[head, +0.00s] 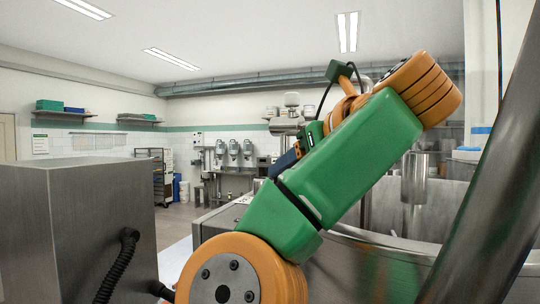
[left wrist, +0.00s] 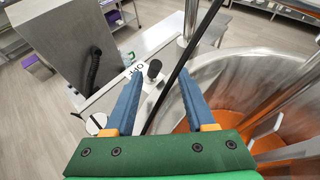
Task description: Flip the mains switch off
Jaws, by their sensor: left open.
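In the left wrist view a dark upright knob (left wrist: 154,69), which looks like the mains switch, stands on a pale metal panel (left wrist: 112,92). My left gripper (left wrist: 160,74) is open and empty. Its two blue fingers point toward the knob, which shows between their tips; I cannot tell how far apart they are in depth. In the head view my green and orange arm fills the middle, with the blue of the left gripper (head: 284,162) partly hidden behind it. The switch is hidden there. My right gripper is not in view.
A grey metal cabinet (head: 80,235) with a black hose stands at the left. A large steel vessel (head: 385,268) lies at the right, close to my arm. A dark slanting rod (left wrist: 180,62) crosses between the fingers in the wrist view. Open floor lies beyond.

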